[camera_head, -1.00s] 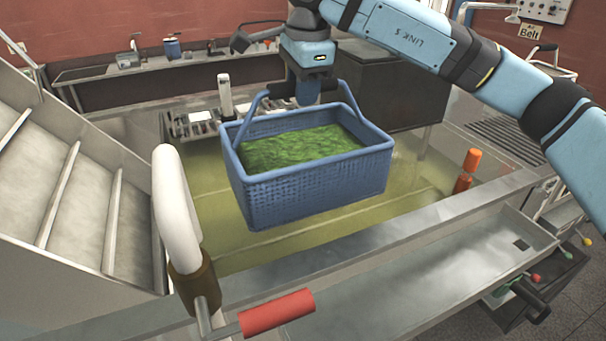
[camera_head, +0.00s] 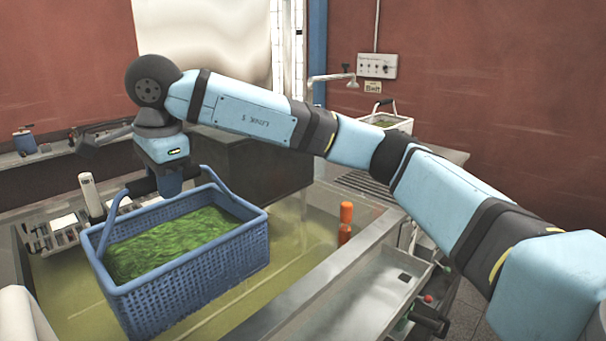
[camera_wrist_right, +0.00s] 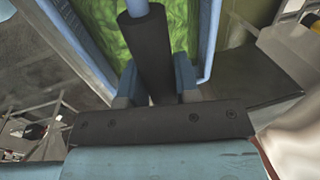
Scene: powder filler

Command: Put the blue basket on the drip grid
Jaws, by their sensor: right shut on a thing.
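The blue basket (camera_head: 195,280) holds green leafy stuff and hangs over a tank of yellowish liquid (camera_head: 300,250). My right gripper (camera_head: 168,182) is shut on the dark grip of its raised handle (camera_head: 112,215). The right wrist view shows the fingers (camera_wrist_right: 157,92) around the dark grip (camera_wrist_right: 153,55), with the blue rim (camera_wrist_right: 208,40) and greens beyond. A dark slatted surface (camera_head: 366,186), which looks like the drip grid, lies behind the tank, right of the basket. My left gripper is not in view.
A dark box-like block (camera_head: 255,160) stands behind the basket. An orange upright object (camera_head: 345,222) stands at the tank's right side. A pale basket with greens (camera_head: 388,122) is at the back right. A metal tray (camera_head: 365,290) runs along the front right.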

